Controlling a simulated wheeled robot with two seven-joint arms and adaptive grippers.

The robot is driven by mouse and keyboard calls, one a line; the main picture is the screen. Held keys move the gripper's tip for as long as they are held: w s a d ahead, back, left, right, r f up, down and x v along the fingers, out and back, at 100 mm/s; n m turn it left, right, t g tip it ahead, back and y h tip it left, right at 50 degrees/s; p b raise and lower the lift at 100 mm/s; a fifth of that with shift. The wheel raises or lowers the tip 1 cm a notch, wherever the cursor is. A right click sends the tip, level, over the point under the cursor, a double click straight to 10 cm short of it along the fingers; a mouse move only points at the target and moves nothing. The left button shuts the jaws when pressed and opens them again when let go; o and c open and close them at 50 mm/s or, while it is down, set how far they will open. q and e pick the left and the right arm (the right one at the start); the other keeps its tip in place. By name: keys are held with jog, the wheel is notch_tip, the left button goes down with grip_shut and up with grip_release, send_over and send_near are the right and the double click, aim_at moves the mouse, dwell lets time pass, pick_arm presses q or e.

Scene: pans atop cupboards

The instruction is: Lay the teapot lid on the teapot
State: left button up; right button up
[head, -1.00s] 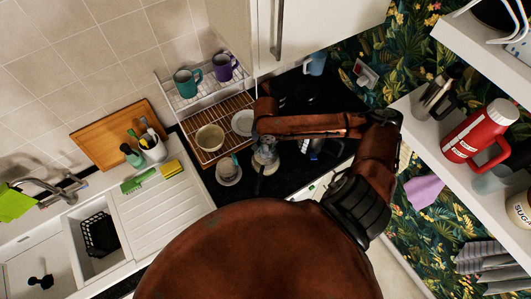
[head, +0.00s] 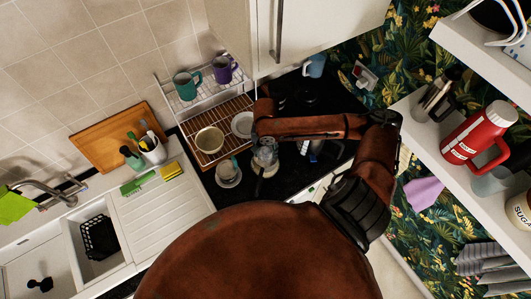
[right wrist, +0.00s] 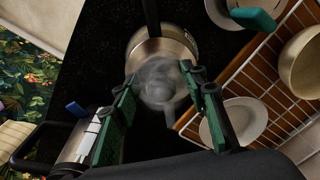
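The teapot lid (right wrist: 158,84) looks like grey, see-through glass and shows over the pot's opening. I cannot tell whether it rests on the rim. My right gripper (right wrist: 159,80) has its green fingers apart on either side of the lid, with no clear contact. My left gripper is in neither view.
A wire and wooden rack (head: 233,108) with a bowl (head: 209,140), plate (head: 242,124) and mugs stands beside the teapot.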

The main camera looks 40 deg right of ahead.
aim_at(266, 152)
notch_tip(266, 152, up, 12)
jog(key=shift+b, duration=0.45)
jog(key=shift+f, duration=0.15)
